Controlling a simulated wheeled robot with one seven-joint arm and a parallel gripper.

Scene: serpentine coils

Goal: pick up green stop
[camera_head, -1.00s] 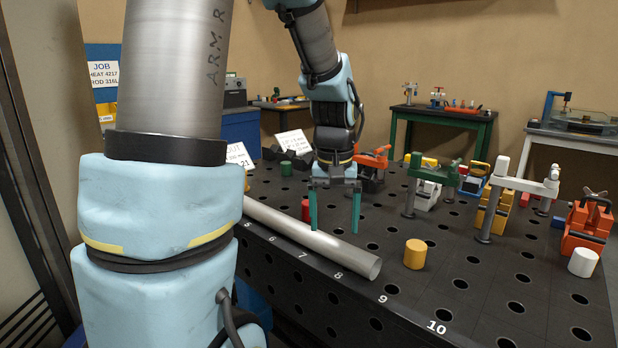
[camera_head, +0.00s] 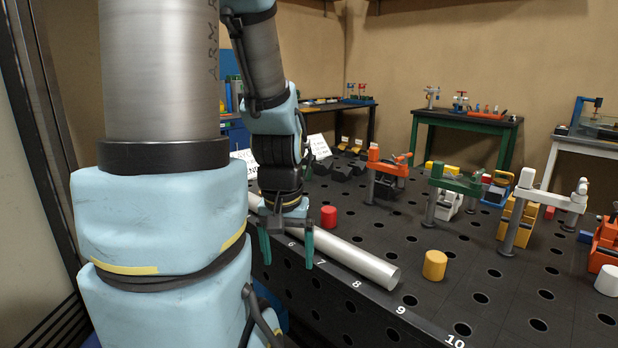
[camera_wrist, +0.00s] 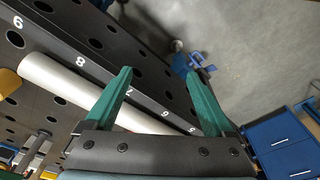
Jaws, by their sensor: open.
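My gripper (camera_head: 287,262) is open and empty, pointing down at the table's front edge, by the near part of the grey tube (camera_head: 350,258). In the wrist view its two green fingers (camera_wrist: 160,78) are spread, with the table edge, the tube and the floor behind them. I cannot make out the green stop now; my arm seems to cover its place at the back left. A red stop (camera_head: 329,217) stands just behind the tube, right of my gripper. A yellow stop (camera_head: 434,265) and a white stop (camera_head: 607,281) stand farther right.
The black table (camera_head: 400,225) has rows of holes and a numbered front edge. Clamps stand along its right and back: an orange one (camera_head: 388,168), a green one (camera_head: 455,182) and a white one (camera_head: 550,198). A blue cabinet (camera_wrist: 283,148) stands on the floor beyond the edge.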

